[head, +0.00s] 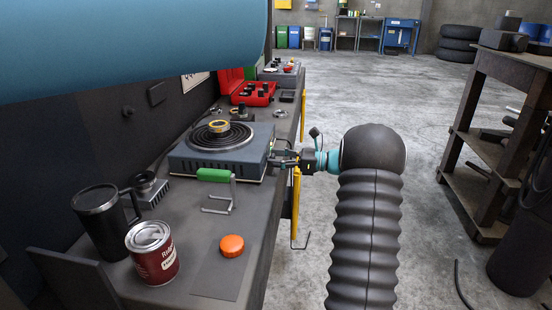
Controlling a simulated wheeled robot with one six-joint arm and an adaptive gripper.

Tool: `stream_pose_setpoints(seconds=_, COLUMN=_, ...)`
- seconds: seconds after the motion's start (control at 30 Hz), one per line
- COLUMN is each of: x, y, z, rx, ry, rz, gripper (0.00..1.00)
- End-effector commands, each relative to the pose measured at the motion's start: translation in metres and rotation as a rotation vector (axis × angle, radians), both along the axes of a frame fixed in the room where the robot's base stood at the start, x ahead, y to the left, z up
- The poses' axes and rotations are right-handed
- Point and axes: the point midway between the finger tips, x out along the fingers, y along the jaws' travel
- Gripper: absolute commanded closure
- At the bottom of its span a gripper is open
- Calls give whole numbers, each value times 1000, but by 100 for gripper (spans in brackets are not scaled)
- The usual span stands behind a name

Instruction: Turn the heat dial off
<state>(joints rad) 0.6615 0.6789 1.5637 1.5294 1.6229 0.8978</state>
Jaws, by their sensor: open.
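A blue-grey hot plate (178,159) with a black coil burner (238,134) stands on the workbench. A brass-coloured ring (219,126) sits on the coil. The heat dial cannot be made out; my gripper covers part of the plate's right-hand side. My gripper (276,160) is open, at that right side and reaching in from the right. I cannot tell whether its fingers touch the plate or are around a dial.
A green-handled wire stand (214,175), orange cap (232,246), red-labelled can (153,255) and black mug (101,220) stand nearer on the bench (190,235). A red open case (252,96) lies behind the plate. Floor (400,100) right of the bench is clear up to a shelf (480,140).

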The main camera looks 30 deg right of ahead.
Motion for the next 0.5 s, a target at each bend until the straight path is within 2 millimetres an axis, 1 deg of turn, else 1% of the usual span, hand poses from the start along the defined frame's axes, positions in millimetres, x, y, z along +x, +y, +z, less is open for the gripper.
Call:
stream_pose_setpoints(seconds=0.23, x=0, y=1, z=0, rx=0, ry=0, rz=0, gripper=43)
stream_pose_setpoints(seconds=0.27, x=0, y=1, z=0, rx=0, ry=0, rz=1, gripper=48)
stream_pose_setpoints(seconds=0.3, x=0, y=1, z=0, rx=0, ry=0, rz=1, gripper=58)
stream_pose_setpoints(seconds=0.37, x=0, y=1, z=0, rx=0, ry=0, rz=1, gripper=73)
stream_pose_setpoints(seconds=0.4, x=0, y=1, z=0, rx=0, ry=0, rz=1, gripper=83)
stream_pose_setpoints(seconds=0.47, x=1, y=1, z=0, rx=0, ry=0, rz=0, gripper=98)
stream_pose_setpoints(seconds=0.5, x=1, y=1, z=0, rx=0, ry=0, rz=0, gripper=100)
